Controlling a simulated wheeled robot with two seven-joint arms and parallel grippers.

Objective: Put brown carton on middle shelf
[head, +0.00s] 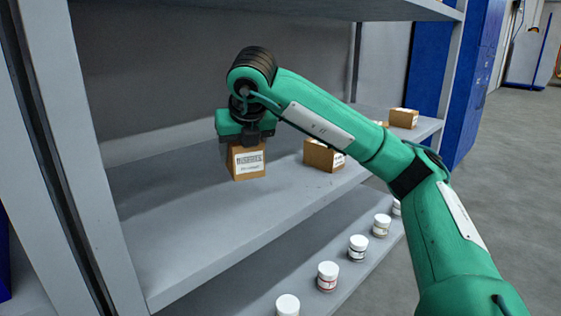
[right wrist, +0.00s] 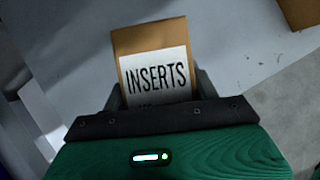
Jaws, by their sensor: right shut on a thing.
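A brown carton (head: 248,165) with a white label stands upright at or just above the middle shelf (head: 190,222), toward its left part. In the right wrist view the carton (right wrist: 155,72) shows its label reading "INSERTS" between the two fingers. My right gripper (head: 248,141) points down from above and is shut on the carton's upper part. I cannot tell whether the carton's base touches the shelf. My left gripper is not in view.
Another brown carton (head: 322,156) stands to the right on the same shelf, with one more (head: 403,118) farther along. Several white-lidded jars (head: 327,275) line the lower shelf. A grey upright post (head: 75,150) bounds the shelf on the left. The shelf's front left is clear.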

